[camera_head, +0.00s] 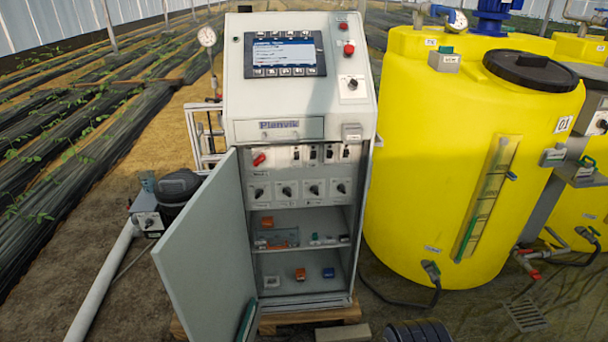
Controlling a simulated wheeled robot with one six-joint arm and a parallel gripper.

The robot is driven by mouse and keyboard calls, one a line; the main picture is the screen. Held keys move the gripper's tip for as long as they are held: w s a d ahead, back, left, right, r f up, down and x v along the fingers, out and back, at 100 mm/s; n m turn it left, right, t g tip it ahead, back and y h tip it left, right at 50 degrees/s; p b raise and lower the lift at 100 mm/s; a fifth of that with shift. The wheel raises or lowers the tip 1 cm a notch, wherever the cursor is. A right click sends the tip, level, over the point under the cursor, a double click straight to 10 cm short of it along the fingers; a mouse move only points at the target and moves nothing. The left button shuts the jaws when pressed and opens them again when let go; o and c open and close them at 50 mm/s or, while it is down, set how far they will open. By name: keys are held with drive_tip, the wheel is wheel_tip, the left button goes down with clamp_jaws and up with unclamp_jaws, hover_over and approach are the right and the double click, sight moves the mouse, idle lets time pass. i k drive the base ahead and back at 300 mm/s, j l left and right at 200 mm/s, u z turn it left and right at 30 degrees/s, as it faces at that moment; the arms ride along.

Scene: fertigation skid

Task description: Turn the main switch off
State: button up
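The control cabinet (230,110) stands upright in the middle, with its lower door (203,245) swung open to the left. Inside, at the upper left of the top row, a red rotary handle (259,159) looks like the main switch. The handle sits at a slant, lower on the left and higher on the right. The label under it is too small to read. My gripper is not in view.
Black breakers (313,153) sit right of the red handle, with several black knobs (287,190) below. A red button (348,49) and black selector (352,84) are on the upper face. A yellow tank (430,170) stands close on the right.

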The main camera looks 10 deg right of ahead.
sight(260, 157)
drive_tip(key=i+j+u, duration=0.25)
drive_tip(key=i+j, duration=0.15)
drive_tip(key=i+j+u, duration=0.3)
drive_tip(key=i+j, duration=0.15)
